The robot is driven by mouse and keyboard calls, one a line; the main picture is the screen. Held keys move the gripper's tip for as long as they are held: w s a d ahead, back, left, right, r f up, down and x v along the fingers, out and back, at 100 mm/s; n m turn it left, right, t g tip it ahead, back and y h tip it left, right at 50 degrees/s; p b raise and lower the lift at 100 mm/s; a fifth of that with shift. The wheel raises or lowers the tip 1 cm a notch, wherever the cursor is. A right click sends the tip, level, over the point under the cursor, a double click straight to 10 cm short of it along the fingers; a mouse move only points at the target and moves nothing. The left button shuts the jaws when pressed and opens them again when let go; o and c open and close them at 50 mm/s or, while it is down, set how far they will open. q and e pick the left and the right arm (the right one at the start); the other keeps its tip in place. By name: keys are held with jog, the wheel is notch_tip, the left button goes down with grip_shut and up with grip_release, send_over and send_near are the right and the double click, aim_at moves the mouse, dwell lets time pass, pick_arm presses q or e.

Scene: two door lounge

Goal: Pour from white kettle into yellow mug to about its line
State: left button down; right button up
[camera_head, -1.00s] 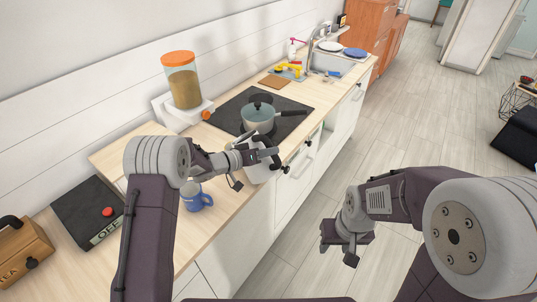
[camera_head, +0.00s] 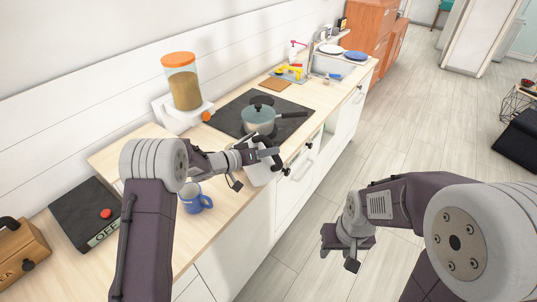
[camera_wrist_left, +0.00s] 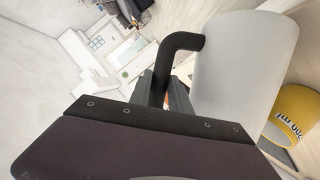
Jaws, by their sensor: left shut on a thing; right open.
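The white kettle (camera_head: 260,176) is held by my left gripper (camera_head: 262,155) near the counter's front edge, partly hidden by the gripper. In the left wrist view the kettle (camera_wrist_left: 240,75) is a plain white cylinder with a black handle (camera_wrist_left: 183,41) in my jaws. The yellow mug (camera_wrist_left: 299,113) shows at the right edge of that view, beyond the kettle and partly hidden by it, with part of a dark "ml" marking. I cannot make out the mug in the head view. No liquid is visible. My right gripper (camera_head: 347,247) is open and empty, over the floor.
A blue mug (camera_head: 194,199) stands on the counter near my left arm. A lidded pot (camera_head: 258,118) sits on the black hob, its handle pointing right. An orange-lidded jar (camera_head: 182,85) stands on a white scale behind.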

pick_arm(q)
jog(key=shift+w+a+r+n+b, duration=0.15)
jog(key=shift+r+b, duration=0.2)
jog(key=shift+b, duration=0.35)
jog(key=shift+s+r+n+b, duration=0.15)
jog(key=shift+r+b, duration=0.15)
jog(key=shift+b, duration=0.4)
pick_arm(e)
jog(key=shift+f, duration=1.55)
pick_arm(q)
jog(key=shift+w+r, duration=0.1)
jog(key=shift+r, duration=0.1)
pick_arm(e)
jog(key=shift+w+a+r, duration=0.1)
jog(key=shift+r, duration=0.05)
